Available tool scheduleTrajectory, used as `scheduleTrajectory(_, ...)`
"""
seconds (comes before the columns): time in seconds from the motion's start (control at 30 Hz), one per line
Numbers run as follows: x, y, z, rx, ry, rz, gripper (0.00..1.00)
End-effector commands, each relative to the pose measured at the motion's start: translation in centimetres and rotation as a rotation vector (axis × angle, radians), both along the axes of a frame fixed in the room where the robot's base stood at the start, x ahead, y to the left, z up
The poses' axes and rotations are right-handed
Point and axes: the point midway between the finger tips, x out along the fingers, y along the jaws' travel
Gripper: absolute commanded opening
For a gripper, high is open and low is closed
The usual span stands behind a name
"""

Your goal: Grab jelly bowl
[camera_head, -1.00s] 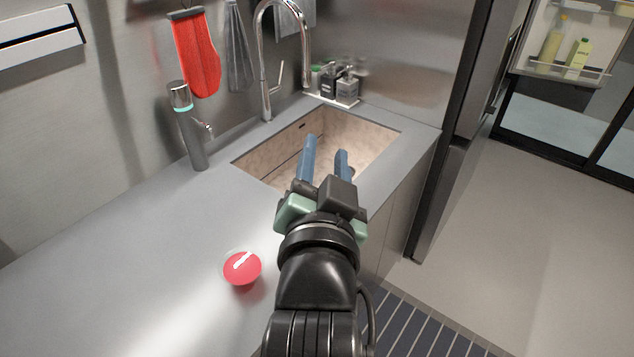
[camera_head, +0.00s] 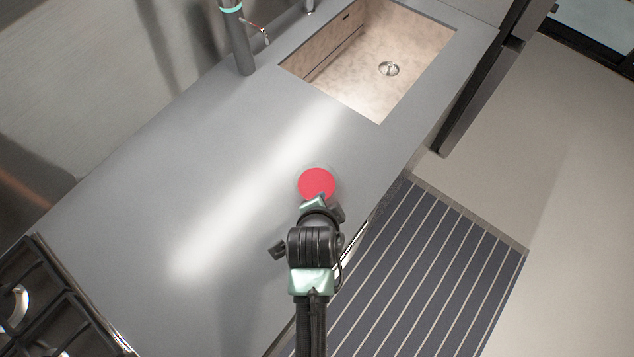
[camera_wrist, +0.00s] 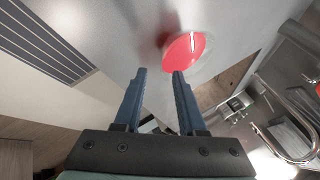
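The jelly bowl (camera_head: 316,183) is a small round bowl with red jelly and a pale, clear rim. It sits on the grey counter near its front edge. In the wrist view the jelly bowl (camera_wrist: 186,52) lies just beyond the fingertips, nearer the right finger. My gripper (camera_wrist: 160,72) is open, with two blue fingers apart and nothing between them. In the head view my arm reaches up from the bottom and my wrist is just below the bowl; the fingers are hidden there.
The sink (camera_head: 375,50) is recessed in the counter (camera_head: 190,170) behind the bowl. A stove (camera_head: 50,310) is at lower left. The striped runner (camera_head: 420,270) lies on the floor at right. The counter left of the bowl is clear.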

Motion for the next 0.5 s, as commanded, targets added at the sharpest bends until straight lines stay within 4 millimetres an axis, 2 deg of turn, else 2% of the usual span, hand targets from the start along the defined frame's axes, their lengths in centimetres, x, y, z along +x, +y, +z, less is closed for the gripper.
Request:
scheduleTrajectory(0.27, 0.9, -0.1, -0.9, 0.001, 0.000, 0.000, 0.40)
scheduleTrajectory(0.5, 2.6, -0.3, -3.1, 0.001, 0.000, 0.000, 0.40)
